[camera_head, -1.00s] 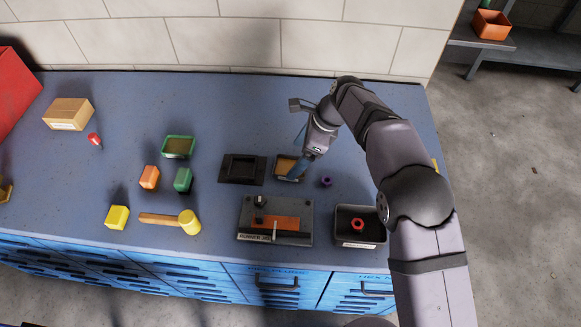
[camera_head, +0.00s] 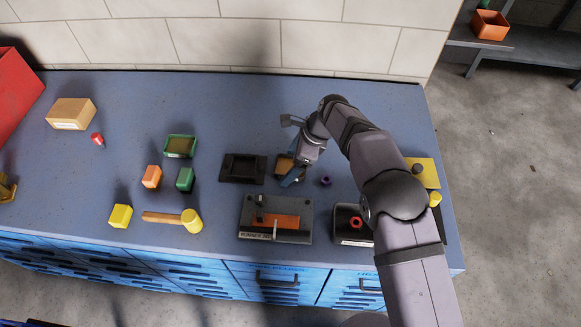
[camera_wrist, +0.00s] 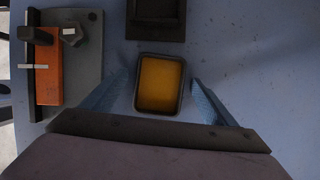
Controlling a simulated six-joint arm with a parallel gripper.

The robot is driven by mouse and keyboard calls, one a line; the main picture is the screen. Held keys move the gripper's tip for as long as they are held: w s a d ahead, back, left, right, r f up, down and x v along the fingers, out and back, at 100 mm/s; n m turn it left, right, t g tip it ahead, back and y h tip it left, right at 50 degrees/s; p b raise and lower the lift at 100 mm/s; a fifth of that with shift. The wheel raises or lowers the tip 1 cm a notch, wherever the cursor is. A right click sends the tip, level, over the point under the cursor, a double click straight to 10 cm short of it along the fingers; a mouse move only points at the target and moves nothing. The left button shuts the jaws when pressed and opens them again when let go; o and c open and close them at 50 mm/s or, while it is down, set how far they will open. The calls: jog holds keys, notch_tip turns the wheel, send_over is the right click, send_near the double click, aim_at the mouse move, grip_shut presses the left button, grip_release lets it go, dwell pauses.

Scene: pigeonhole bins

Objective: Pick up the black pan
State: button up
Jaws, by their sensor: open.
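The black pan (camera_head: 282,163) is a small dark-rimmed rectangular pan with a yellow-orange inside. It sits on the blue bench top, and my gripper partly hides it in the head view. In the wrist view the black pan (camera_wrist: 160,110) lies between the two blue fingers. My gripper (camera_head: 291,178) is open and is down at the pan. In the wrist view my gripper (camera_wrist: 161,82) has a finger on each side of the pan, with a gap showing at both sides. I cannot tell how high the fingertips are above the bench.
A black square tray (camera_head: 230,174) stands just left of the pan. A grey fixture (camera_head: 300,232) with an orange block and a dark bin (camera_head: 343,226) stand in front. A purple piece (camera_head: 325,181) lies close on the right. A green pan (camera_head: 180,158) and blocks are further left.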

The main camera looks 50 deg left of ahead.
jog(key=shift+f, duration=0.15)
jog(key=c, duration=1.3)
jog(key=shift+c, duration=0.2)
